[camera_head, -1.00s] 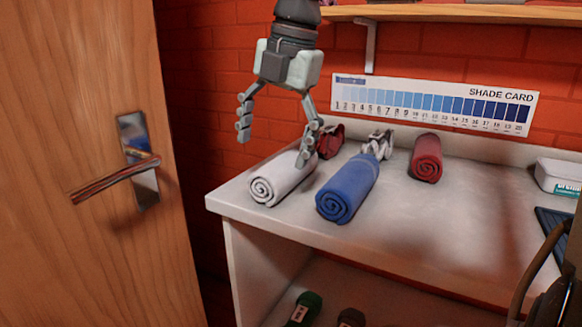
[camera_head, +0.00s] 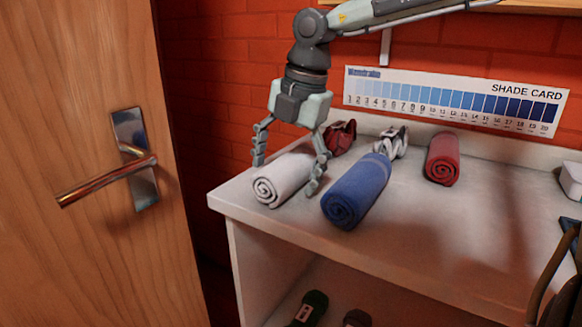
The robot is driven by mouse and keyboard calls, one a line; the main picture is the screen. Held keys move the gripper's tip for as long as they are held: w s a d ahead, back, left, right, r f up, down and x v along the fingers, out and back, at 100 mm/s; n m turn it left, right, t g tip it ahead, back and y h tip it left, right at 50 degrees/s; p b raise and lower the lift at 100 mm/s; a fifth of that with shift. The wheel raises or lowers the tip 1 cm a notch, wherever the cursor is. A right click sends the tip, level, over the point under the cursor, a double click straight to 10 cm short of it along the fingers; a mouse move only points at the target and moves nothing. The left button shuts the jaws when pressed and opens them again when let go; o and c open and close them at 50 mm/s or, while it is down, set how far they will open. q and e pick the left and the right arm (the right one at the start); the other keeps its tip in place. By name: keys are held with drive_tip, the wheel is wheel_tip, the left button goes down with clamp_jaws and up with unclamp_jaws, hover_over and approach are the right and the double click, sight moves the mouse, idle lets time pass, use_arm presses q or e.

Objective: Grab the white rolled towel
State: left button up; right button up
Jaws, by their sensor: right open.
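The white rolled towel (camera_head: 282,181) lies on the left end of the white counter (camera_head: 420,218), its spiral end facing me. My right gripper (camera_head: 287,177) points down over it and is open. One finger is at the towel's left far side, the other at its right side, between it and the blue rolled towel (camera_head: 357,191). I cannot tell whether the fingers touch the white towel. My left gripper is not in view.
A red rolled towel (camera_head: 442,159) lies further right. A dark red object (camera_head: 341,136) and a grey-white object (camera_head: 391,142) sit behind the towels. A wooden door (camera_head: 70,120) with a handle stands at left. The counter's front middle is clear.

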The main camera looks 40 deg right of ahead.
drive_tip(key=shift+w+f, duration=0.1)
drive_tip(key=shift+f, duration=0.3)
drive_tip(key=shift+c, duration=0.4)
